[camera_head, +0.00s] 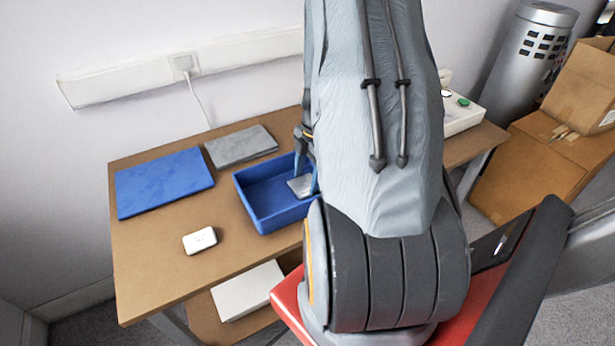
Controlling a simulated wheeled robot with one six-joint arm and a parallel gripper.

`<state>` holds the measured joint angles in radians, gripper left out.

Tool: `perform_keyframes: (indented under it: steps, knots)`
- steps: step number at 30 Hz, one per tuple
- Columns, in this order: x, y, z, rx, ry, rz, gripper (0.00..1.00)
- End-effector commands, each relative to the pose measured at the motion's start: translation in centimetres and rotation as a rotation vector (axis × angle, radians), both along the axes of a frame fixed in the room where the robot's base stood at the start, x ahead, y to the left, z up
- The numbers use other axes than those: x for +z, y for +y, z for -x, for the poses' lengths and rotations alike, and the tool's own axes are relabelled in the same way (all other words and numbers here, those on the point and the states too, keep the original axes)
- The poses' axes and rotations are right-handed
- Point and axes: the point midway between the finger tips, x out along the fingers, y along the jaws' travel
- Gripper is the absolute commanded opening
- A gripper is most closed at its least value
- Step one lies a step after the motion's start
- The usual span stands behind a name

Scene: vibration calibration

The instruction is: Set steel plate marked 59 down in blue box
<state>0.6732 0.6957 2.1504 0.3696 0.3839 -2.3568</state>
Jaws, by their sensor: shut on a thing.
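The blue box (262,197) is an open tray on the wooden table, left of my arm. A small grey steel plate (299,186) shows at the box's right side, within its outline. My gripper (306,178) is at the right part of the box, shut on the plate. My arm hides much of the gripper and the box's right end. The number on the plate is too small to read. I cannot tell whether the plate touches the box floor.
On the table (140,270) lie a blue pad (164,182), a grey pad (241,146) and a small white case (200,240). A white device with a green button (463,102) stands behind my arm. Cardboard boxes (545,165) stand at right.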

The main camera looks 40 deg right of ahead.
Motion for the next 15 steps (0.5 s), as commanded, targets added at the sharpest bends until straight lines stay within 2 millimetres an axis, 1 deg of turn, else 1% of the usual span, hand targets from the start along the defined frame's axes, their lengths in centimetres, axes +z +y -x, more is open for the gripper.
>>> perform_keyframes:
  steps: [13, 14, 15]
  knots:
    - [-0.50, -0.04, -0.09, 0.001, -0.002, 0.001, 0.20]
    - [-0.55, -0.01, -0.05, 0.001, -0.001, 0.001, 0.64]
    - [-0.48, -0.01, -0.04, 0.001, -0.001, 0.001, 0.71]
